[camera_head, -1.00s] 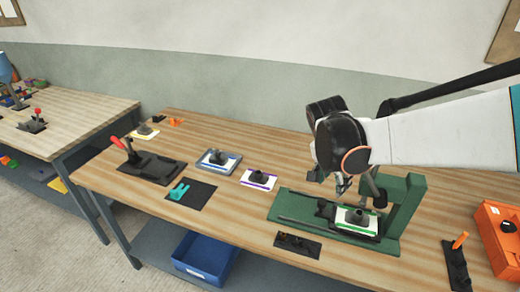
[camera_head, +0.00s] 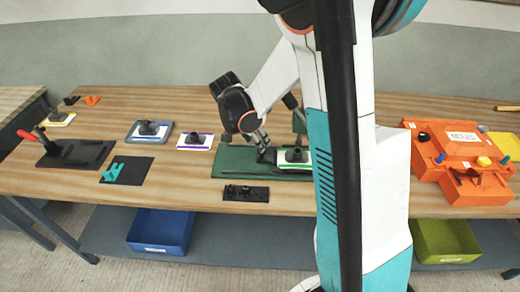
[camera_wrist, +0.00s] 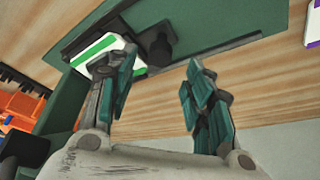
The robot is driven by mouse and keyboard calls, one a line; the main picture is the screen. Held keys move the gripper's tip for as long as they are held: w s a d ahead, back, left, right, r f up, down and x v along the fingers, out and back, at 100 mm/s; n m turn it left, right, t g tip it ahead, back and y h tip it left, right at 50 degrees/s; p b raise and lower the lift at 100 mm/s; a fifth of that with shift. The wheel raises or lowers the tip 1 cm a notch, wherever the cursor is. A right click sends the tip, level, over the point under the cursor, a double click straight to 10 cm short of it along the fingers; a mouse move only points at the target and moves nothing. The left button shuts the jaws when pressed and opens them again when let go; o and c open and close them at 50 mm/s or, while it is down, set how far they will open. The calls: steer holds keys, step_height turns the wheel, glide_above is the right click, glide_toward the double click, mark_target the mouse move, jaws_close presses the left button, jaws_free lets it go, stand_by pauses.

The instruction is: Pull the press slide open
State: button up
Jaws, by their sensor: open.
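The green press base (camera_head: 232,163) lies on the bench in the head view, its upright partly hidden behind my arm. On its dark slide sits a white plate with a green stripe (camera_head: 310,157) and a dark handle on top. The plate and slide also show in the wrist view (camera_wrist: 92,58). A dark knob (camera_wrist: 159,46) stands at the slide's end beside the plate. My gripper (camera_head: 262,147) is low over the press, near that knob. In the wrist view my gripper (camera_wrist: 160,72) is open and empty, the knob lying beyond the gap between its fingertips.
A dark fixture (camera_head: 246,193) lies in front of the press. A purple-striped plate (camera_head: 195,141), a blue-framed plate (camera_head: 149,131) and a red-handled clamp (camera_head: 70,150) stand left. An orange unit (camera_head: 455,150) stands right.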

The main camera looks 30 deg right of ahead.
steer(key=b+x, duration=0.1)
steer(key=x, duration=0.4)
steer(key=shift+f, duration=0.15)
jaws_close()
